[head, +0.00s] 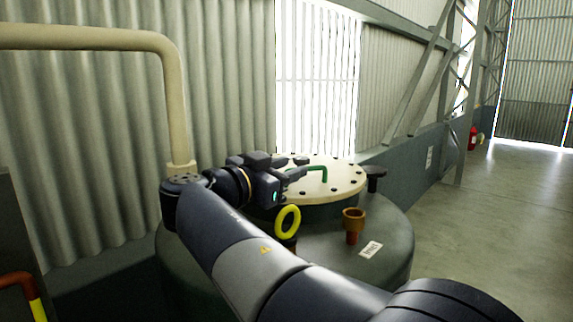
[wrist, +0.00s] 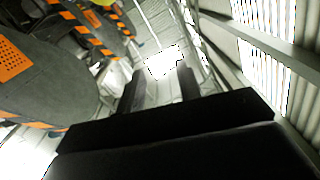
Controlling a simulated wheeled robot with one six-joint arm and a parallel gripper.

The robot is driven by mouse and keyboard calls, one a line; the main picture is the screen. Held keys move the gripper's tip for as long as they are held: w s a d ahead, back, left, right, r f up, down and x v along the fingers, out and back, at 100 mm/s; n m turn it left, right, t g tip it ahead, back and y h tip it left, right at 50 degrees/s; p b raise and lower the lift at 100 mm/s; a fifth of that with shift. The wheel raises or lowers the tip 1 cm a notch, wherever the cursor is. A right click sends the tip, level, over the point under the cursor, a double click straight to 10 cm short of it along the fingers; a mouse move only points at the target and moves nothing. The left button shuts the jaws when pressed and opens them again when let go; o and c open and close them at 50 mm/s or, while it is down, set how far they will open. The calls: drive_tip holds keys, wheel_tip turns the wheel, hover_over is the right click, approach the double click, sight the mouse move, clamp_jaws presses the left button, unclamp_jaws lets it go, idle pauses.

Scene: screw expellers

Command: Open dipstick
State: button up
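A yellow ring handle (head: 288,222), which looks like the dipstick's, stands upright on a dark green tank (head: 385,262) in the head view. A brown stem shows just below the ring. My gripper (head: 303,167) is above and slightly to the right of the ring in the picture, apart from it, in front of the tank's pale round lid (head: 345,179). In the wrist view my gripper's two fingers (wrist: 158,90) are spread with nothing between them. A yellow patch at that view's top edge is too cut off to identify.
A green handle (head: 324,174) stands on the bolted lid. A brown cup-shaped fitting (head: 353,221) and a white label (head: 371,249) are right of the ring. A black knob (head: 375,178) is beside the lid. A thick beige pipe (head: 174,95) rises at left. Open floor lies right.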

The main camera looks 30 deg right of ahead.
drive_tip(key=shift+d, duration=0.1)
drive_tip(key=shift+c, duration=0.3)
clamp_jaws()
idle(1.1)
drive_tip(key=shift+o, duration=0.3)
unclamp_jaws()
drive_tip(key=b+v, duration=0.3)
drive_tip(key=v, duration=0.7)
drive_tip(key=shift+a, duration=0.4)
